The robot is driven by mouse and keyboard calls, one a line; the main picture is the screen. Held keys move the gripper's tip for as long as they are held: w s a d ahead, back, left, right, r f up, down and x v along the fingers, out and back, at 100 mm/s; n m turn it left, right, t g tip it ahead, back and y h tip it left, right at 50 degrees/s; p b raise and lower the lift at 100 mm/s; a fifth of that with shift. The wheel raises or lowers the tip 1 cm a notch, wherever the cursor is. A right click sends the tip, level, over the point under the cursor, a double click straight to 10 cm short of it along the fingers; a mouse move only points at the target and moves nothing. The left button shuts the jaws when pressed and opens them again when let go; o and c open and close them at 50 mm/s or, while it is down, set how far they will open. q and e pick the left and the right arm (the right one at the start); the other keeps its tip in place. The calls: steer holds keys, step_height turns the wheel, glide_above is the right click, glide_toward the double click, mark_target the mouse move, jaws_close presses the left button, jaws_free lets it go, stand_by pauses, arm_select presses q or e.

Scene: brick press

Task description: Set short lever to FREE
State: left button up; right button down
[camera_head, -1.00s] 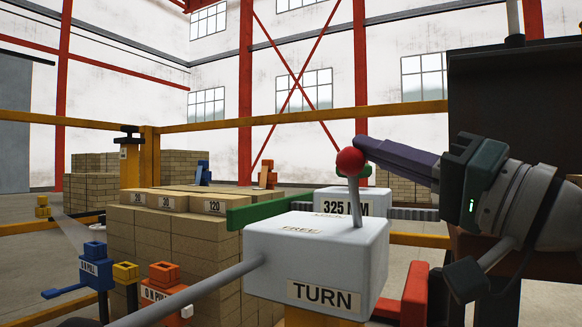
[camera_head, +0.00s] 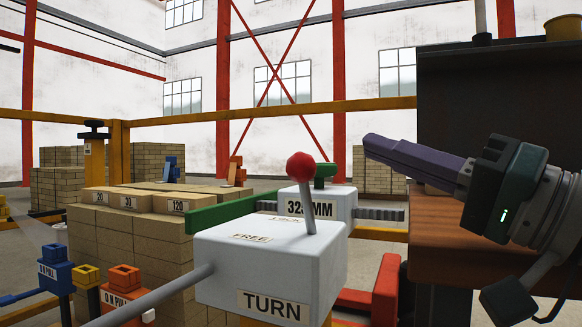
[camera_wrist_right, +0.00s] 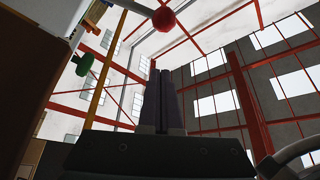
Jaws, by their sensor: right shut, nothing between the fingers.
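The short lever is a thin grey rod with a red ball knob (camera_head: 300,166). It stands on top of a white box (camera_head: 270,265) marked FREE, LOCK and TURN, and leans slightly left. The FREE label (camera_head: 250,237) is on the near left of the top; the LOCK label (camera_head: 285,219) is farther back, partly hidden by the rod. My right gripper (camera_head: 368,140) is shut and empty, to the right of the knob and apart from it. In the right wrist view its closed fingers (camera_wrist_right: 161,78) point up, with the red knob (camera_wrist_right: 164,19) beyond the tips. My left gripper is not in view.
A long grey bar (camera_head: 160,300) leaves the box's left side. Behind are a 325 MM block (camera_head: 318,205), a green bar (camera_head: 215,212) and brick stacks (camera_head: 130,235). A brown-topped bench (camera_head: 440,225) stands right. Blue (camera_head: 57,272) and orange (camera_head: 122,285) controls stand lower left.

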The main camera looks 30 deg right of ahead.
steer(key=shift+v, duration=1.05)
steer(key=shift+s+d+f, duration=0.15)
steer(key=shift+s+d, duration=0.1)
steer(key=shift+s, duration=0.35)
steer(key=shift+b, duration=0.3)
steer(key=shift+d, duration=0.1)
